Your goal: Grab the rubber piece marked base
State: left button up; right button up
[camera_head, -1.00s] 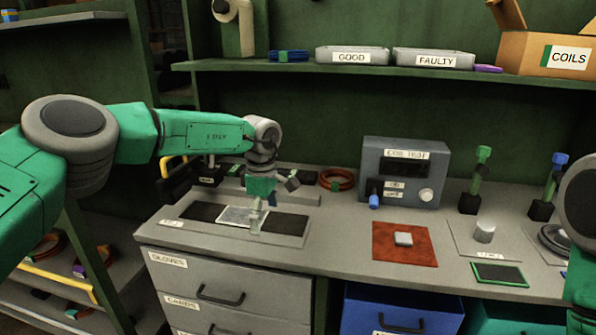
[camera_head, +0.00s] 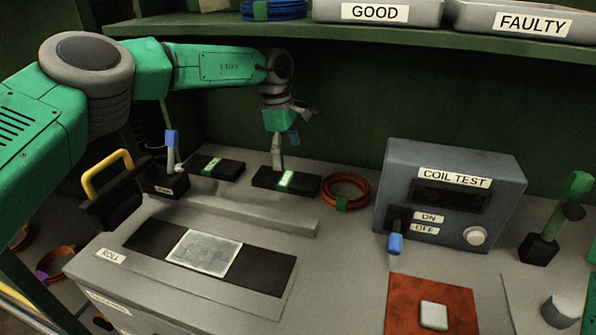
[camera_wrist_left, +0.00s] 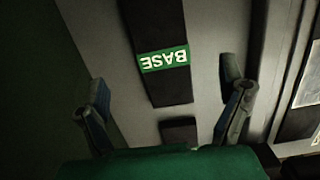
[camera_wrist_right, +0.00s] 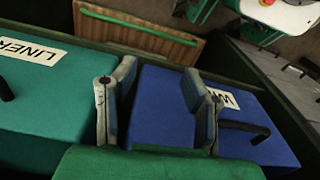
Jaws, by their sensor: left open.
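The rubber piece marked BASE (camera_head: 262,178) is a black strip with a lit green label, lying flat at the back of the bench. The left wrist view shows it (camera_wrist_left: 160,20) with its white BASE lettering upside down. My left gripper (camera_head: 278,158) is above this strip and partly covers it in the head view. In the left wrist view its fingers (camera_wrist_left: 168,112) are spread and empty, and the strip lies ahead between them. I cannot tell the exact height.
A second black strip (camera_head: 232,172) with a green label lies to the left. A switch box (camera_head: 168,186), an orange coil (camera_head: 345,190) and the coil tester (camera_head: 450,200) are nearby. A raised grey bar (camera_head: 240,212) lies in front.

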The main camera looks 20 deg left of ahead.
aim_at(284, 177)
pick_arm(q)
jog(key=a+f, duration=0.1)
jog(key=f, duration=0.1)
jog(key=a+f, duration=0.1)
jog(key=shift+s+a+f, duration=0.15)
jog(key=shift+a+f, duration=0.05)
jog(key=shift+f, duration=0.2)
jog(key=d+f, duration=0.2)
jog(key=f, duration=0.1)
jog(key=shift+f+b, duration=0.2)
jog(key=shift+b, duration=0.1)
jog(key=shift+d, duration=0.45)
jog(key=shift+a, duration=0.6)
jog(key=c, duration=1.5)
jog(key=shift+a+f, duration=0.15)
jog(key=shift+a, duration=0.1)
pick_arm(e)
jog(key=shift+s+a, duration=0.2)
jog(key=shift+a, duration=0.7)
